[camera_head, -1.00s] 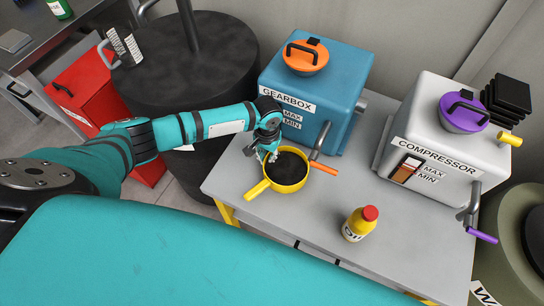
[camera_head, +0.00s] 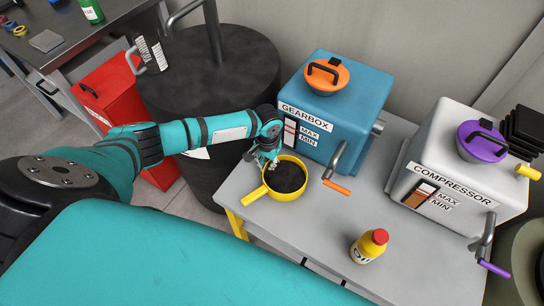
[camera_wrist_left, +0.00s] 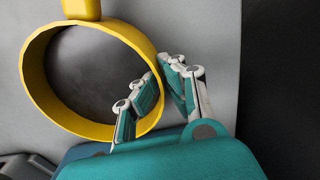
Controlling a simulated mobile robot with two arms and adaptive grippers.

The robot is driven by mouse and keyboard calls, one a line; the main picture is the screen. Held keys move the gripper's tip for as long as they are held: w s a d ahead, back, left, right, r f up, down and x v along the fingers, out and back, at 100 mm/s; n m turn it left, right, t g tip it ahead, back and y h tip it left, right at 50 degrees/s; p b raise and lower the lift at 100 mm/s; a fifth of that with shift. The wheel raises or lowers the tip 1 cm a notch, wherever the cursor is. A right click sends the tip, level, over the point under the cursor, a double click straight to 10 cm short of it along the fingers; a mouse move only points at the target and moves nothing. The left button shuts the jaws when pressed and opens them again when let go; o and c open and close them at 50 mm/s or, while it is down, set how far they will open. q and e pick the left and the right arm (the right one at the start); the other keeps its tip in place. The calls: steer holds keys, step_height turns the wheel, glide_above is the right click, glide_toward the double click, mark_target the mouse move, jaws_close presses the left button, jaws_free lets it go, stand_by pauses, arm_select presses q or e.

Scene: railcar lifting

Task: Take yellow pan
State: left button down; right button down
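The yellow pan (camera_head: 299,202) is at the left part of the grey table, its handle pointing left and toward me. The pan looks upright, with a dark inside. My left gripper (camera_head: 266,157) is at the pan's far left rim. In the left wrist view, the fingers (camera_wrist_left: 160,88) are close together with the rim of the pan (camera_wrist_left: 35,75) between them, one finger inside and one outside. It is shut on the rim. I cannot tell whether the pan is clear of the tabletop. My right gripper is not in view.
The blue gearbox (camera_head: 348,92) with an orange-handled spout (camera_head: 337,187) stands just behind the pan. A yellow oil bottle (camera_head: 366,250) stands near the table's front edge (camera_head: 330,285). The white compressor (camera_head: 440,165) is at right, a black barrel (camera_head: 215,85) at left.

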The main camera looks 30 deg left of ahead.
arm_select(q)
steer(key=shift+a, duration=1.45)
steer(key=c, duration=1.4)
jaws_free()
steer(key=shift+r, duration=0.2)
step_height(320, 180, up, 12)
steer(key=shift+f, duration=0.2)
